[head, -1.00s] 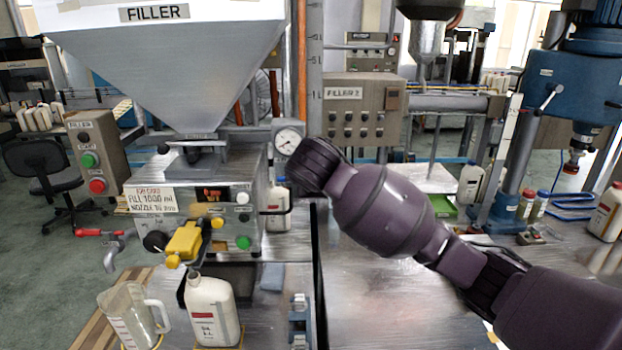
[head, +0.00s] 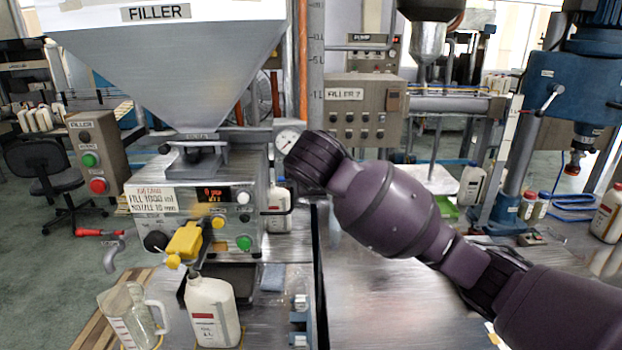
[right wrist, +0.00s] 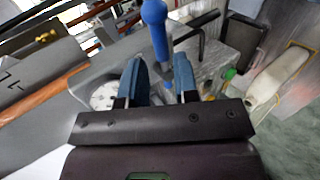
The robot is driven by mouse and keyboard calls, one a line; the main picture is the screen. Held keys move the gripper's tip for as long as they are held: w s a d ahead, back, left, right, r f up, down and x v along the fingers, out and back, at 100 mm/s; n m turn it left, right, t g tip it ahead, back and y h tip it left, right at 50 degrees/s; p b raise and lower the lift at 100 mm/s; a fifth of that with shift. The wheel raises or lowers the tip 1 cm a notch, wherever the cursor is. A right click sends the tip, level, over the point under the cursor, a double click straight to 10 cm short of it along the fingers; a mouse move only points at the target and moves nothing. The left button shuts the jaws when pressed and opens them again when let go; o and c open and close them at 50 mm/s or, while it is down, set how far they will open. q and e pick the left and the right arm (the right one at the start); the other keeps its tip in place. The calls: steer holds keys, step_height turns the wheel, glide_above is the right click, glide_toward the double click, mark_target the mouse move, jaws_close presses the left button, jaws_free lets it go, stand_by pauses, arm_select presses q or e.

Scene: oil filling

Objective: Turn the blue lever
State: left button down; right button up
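The blue lever (right wrist: 156,28) shows at the top middle of the right wrist view as a rounded blue handle. Its lower end lies in line with the gap between the fingers of my right gripper (right wrist: 160,82). The fingers, with blue inner pads, are apart with a clear gap; I cannot tell whether either touches the lever. In the head view my right arm reaches to the filler machine (head: 205,200), near the pressure gauge (head: 287,139). There the arm hides the gripper's fingers and the lever. My left gripper is not in view.
A white bottle (head: 212,312) stands under the yellow nozzle (head: 184,242), beside a clear jug (head: 130,312). Another white bottle (head: 278,208) stands right of the filler. A control box (head: 98,153) is at left. The metal table (head: 375,300) is mostly clear at front right.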

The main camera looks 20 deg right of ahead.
arm_select(q)
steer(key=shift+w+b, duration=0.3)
steer(key=shift+b, duration=0.05)
arm_select(e)
steer(key=v, duration=0.7)
steer(key=shift+s+r, duration=0.2)
steer(key=shift+s, duration=0.05)
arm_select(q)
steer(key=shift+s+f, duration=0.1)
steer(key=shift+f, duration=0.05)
arm_select(e)
steer(key=shift+a, duration=0.1)
